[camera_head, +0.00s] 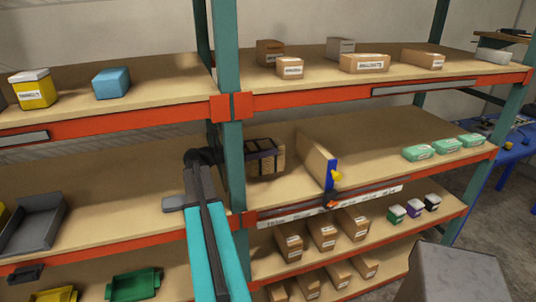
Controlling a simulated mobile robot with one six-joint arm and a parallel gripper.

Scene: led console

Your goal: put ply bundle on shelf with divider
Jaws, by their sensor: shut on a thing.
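The ply bundle (266,164) is a block of light wood layers with dark straps. It is at the left end of the middle shelf (385,135) of the right bay, just right of the teal post. The divider (316,158) is an upright wooden board with a blue front edge and a yellow piece, standing on that shelf right of the bundle with a gap between. My gripper (246,152) reaches in from the left bay and is shut on the bundle; the post hides part of it, and its fingertips are hard to make out. Whether the bundle touches the shelf board is unclear.
The teal post (234,180) stands close to my wrist. Green-white packs (445,147) sit at the shelf's right end; the board between them and the divider is clear. Cartons (365,62) stand above, more boxes (323,231) below. A grey bin (38,222) is at left.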

